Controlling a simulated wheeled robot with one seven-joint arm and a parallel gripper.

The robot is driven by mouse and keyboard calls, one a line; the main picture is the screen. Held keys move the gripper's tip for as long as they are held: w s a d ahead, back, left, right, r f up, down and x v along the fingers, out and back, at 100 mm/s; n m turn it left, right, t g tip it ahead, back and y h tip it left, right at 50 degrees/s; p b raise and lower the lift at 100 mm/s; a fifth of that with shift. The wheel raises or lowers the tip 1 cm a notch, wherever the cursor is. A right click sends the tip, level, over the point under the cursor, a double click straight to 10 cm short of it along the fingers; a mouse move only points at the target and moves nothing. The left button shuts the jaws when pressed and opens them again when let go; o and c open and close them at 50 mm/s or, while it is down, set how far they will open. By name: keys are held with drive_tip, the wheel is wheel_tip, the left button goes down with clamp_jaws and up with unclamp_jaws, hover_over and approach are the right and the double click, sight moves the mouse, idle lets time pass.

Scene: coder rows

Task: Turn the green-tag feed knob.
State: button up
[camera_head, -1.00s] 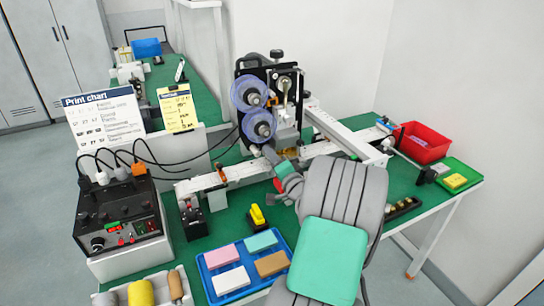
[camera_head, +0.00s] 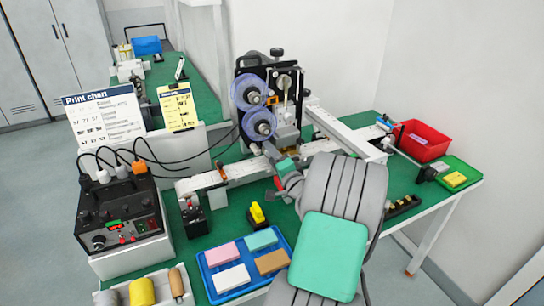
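A dark control box (camera_head: 118,215) stands at the left, with several small dials, red and green marks and a display on its face. A small green mark (camera_head: 113,224) shows there, above a pale-rimmed knob (camera_head: 98,242). I cannot tell whether that mark is the green tag or which knob it belongs to. The coder machine (camera_head: 268,100), with two purple reels, stands at the back centre. My gripper (camera_head: 270,174) is in front of the machine, by the white rail, well right of the control box. Its fingers look spread, with nothing visible between them. My arm hides part of the bench.
A blue tray (camera_head: 205,276) with several coloured blocks lies at the front. A yellow-and-black item (camera_head: 257,215) stands behind it. A white rail (camera_head: 238,172) crosses the bench. Black cables (camera_head: 190,158) arch from the box towards the machine. A red bin (camera_head: 424,147) is at the right.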

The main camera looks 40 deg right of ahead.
drive_tip(key=b+v, duration=0.1)
drive_tip(key=v, duration=0.6)
drive_tip(key=shift+s+a, duration=0.15)
drive_tip(key=shift+s, duration=0.25)
drive_tip(key=w+a+f+n+g+y+p, duration=0.1)
drive_tip(key=w+a+n+g+y, duration=0.2)
drive_tip(key=a, duration=0.4)
drive_tip(key=w+a+n+y, duration=0.3)
drive_tip(key=a+n, duration=0.1)
drive_tip(key=a, duration=0.2)
drive_tip(key=s+a+f+n+g+y+p, duration=0.15)
drive_tip(key=a+n+g, duration=0.45)
drive_tip(key=a, duration=0.7)
drive_tip(key=s+a+n+g, duration=0.1)
drive_tip(key=s+a, duration=0.1)
drive_tip(key=s, duration=0.2)
drive_tip(key=s+a+r+n+g+h+p, duration=0.1)
drive_tip(key=s+a+n+g, duration=0.1)
drive_tip(key=s, duration=0.3)
drive_tip(key=s+a+r+n+g+h, duration=0.1)
drive_tip(key=s+a+n+g, duration=0.1)
drive_tip(key=s+a, duration=0.2)
drive_tip(key=shift+s+h+p, duration=0.25)
drive_tip(key=shift+s+p, duration=0.15)
drive_tip(key=shift+s, duration=0.25)
